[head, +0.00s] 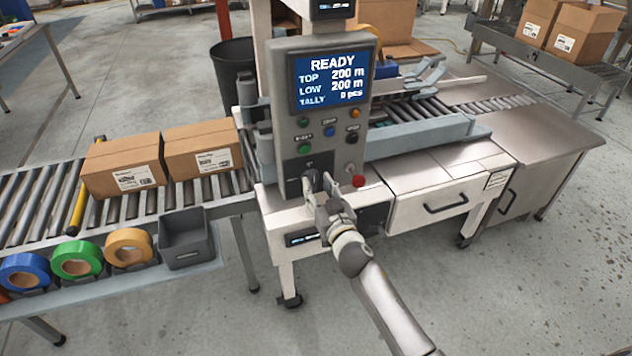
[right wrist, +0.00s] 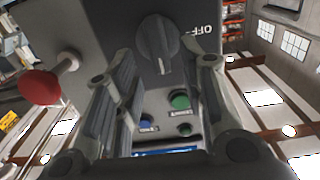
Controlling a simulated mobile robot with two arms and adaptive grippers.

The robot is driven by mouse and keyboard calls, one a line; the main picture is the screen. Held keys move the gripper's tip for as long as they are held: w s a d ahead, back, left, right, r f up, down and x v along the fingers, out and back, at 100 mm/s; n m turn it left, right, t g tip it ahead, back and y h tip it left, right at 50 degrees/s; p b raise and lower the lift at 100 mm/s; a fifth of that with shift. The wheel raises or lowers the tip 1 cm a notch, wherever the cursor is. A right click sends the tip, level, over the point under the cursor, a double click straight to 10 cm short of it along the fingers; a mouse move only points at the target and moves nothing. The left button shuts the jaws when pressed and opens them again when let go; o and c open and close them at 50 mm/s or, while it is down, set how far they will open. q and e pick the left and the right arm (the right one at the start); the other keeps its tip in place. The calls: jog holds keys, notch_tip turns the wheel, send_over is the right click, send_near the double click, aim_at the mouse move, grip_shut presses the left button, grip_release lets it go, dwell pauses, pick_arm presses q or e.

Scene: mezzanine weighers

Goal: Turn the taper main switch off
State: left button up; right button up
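The taper machine's control panel (head: 318,110) faces me with a lit screen (head: 331,80) reading READY, TOP 200 m, LOW 200 m. The main switch is a dark rotary knob (right wrist: 158,42) on the panel's lower part; in the head view my right gripper mostly hides it. In the right wrist view its grip bar lies nearly upright, and an OFF label (right wrist: 203,30) shows beside it. My right gripper (head: 314,184) is at the knob, its two fingers (right wrist: 161,68) apart on either side of it, with no clear contact. My left gripper is not in view.
A red mushroom button (head: 358,181) sticks out close by, also in the right wrist view (right wrist: 40,87). Green, blue and black buttons (head: 329,131) sit above the knob. Two cartons (head: 160,160) stand on the roller conveyor at left, with tape rolls (head: 76,260) and a grey bin (head: 186,240) in front.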

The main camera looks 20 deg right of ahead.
aim_at(312, 180)
jog(key=shift+w+a, duration=0.1)
jog(key=shift+w, duration=1.05)
jog(key=shift+c, duration=0.4)
grip_shut()
